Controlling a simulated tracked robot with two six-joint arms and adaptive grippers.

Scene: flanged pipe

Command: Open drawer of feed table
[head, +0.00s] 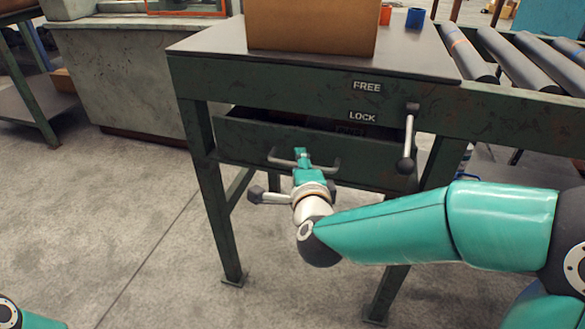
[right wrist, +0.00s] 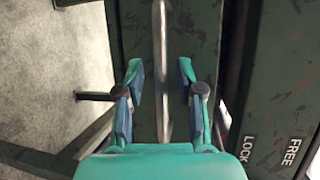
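The feed table (head: 318,72) is dark green with a grey top. Its drawer (head: 240,140) sits under the top, with a dark gap above the drawer front, so it appears partly out. The drawer's grey bar handle (head: 279,160) is on the front. My right gripper (head: 302,155) is at the handle. In the right wrist view its two fingers (right wrist: 161,82) stand apart on either side of the handle bar (right wrist: 162,40), with visible space on both sides. Only a piece of my left arm shows at the lower left; its gripper is out of view.
A lever (head: 409,138) with a dark knob hangs down beside the LOCK and FREE labels, right of the drawer. A brown box (head: 312,27) and a blue cup (head: 415,18) stand on the top. Rollers (head: 515,55) extend right. Floor in front is clear.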

